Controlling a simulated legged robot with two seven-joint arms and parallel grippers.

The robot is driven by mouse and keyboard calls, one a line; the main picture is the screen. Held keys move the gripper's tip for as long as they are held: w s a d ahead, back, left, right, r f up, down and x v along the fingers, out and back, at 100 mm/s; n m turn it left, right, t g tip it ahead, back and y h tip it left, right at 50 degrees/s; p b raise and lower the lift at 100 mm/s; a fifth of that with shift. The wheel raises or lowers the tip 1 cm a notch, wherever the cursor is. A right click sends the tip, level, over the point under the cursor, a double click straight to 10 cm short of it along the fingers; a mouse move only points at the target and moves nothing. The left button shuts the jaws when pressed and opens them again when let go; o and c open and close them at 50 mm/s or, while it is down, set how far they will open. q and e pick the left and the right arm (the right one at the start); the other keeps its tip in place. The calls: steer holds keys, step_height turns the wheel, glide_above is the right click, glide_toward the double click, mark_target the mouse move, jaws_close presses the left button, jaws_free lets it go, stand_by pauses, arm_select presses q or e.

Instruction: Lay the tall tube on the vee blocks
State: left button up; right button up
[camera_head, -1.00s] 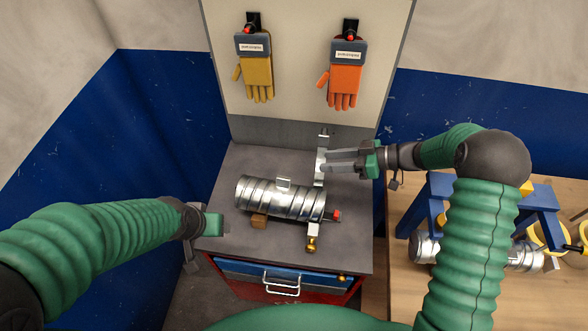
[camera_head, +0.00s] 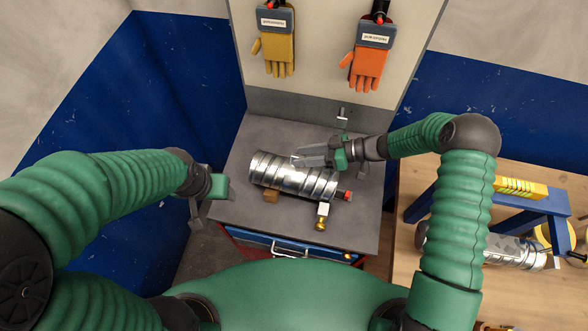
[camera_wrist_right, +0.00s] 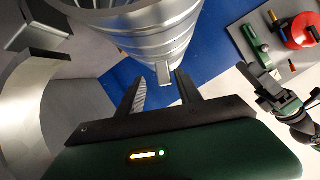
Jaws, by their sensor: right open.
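A ribbed silver spiral tube (camera_head: 290,178) lies on its side across the grey cabinet top. A brown block (camera_head: 271,196) shows under its near left part; I cannot tell whether it is a vee block. My right gripper (camera_head: 300,157) is open above the tube's far side. In the right wrist view the open fingers (camera_wrist_right: 163,90) are near the tube's silver wall (camera_wrist_right: 150,35), with a small metal tab (camera_wrist_right: 166,74) close to the gap. My left gripper (camera_head: 208,205) hangs left of the cabinet, apart from the tube; its jaws are unclear.
A metal fitting with a brass knob (camera_head: 320,223) and a red-tipped part (camera_head: 347,195) sit by the tube's right end. A wooden table (camera_head: 515,185) stands right, with a blue stand (camera_head: 530,205) and another silver tube (camera_head: 510,252). A curved metal band (camera_wrist_right: 35,95) is close in the wrist view.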

steer(key=shift+s+a+f, duration=0.1)
steer(key=shift+s+a, duration=0.1)
steer(key=shift+a, duration=0.4)
steer(key=shift+s+a+f, duration=0.1)
steer(key=shift+s+a, duration=0.1)
steer(key=shift+a, duration=0.4)
steer(key=shift+w+f, duration=0.1)
steer(key=shift+w, duration=0.05)
steer(key=c, duration=0.8)
jaws_close()
steer(key=shift+s+d+f, duration=0.1)
steer(key=shift+s+f, duration=0.05)
steer(key=shift+s, duration=0.05)
